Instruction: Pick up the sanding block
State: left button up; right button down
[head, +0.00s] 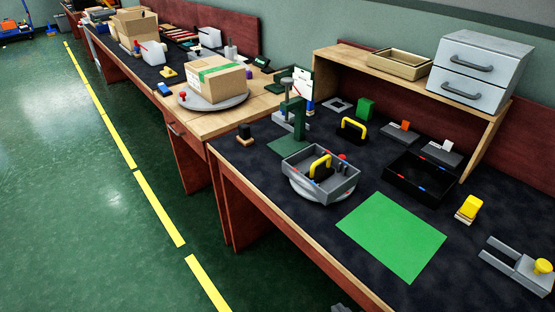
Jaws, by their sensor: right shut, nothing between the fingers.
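No block here is clearly marked as the sanding block. A yellow block on a pale base (468,208) stands on the dark mat at the right and could be it. A black block with a yellow handle (352,130) stands at the back of the mat. A similar black block with a yellow handle (320,170) sits in the grey tray (338,190). My right gripper (340,307) shows only as a small grey part at the bottom edge, in front of the bench and well away from these blocks. It is shut and empty. My left gripper is out of view.
A green sheet (390,236) lies flat at the front of the mat. A black open box (418,178) is behind it. A grey fixture with a yellow knob (520,265) is at the far right. A green press stand (297,120) rises at the left, and a wooden shelf (400,72) overhangs the back.

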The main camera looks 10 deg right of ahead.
aim_at(245, 138)
jog(key=i+j+z, duration=0.25)
jog(key=i+j, duration=0.25)
jog(key=j, duration=0.2)
jog(key=i+j+z, duration=0.25)
jog(key=i+j, duration=0.2)
jog(key=j, duration=0.3)
jog(key=i+j+z, duration=0.15)
jog(key=j, duration=0.25)
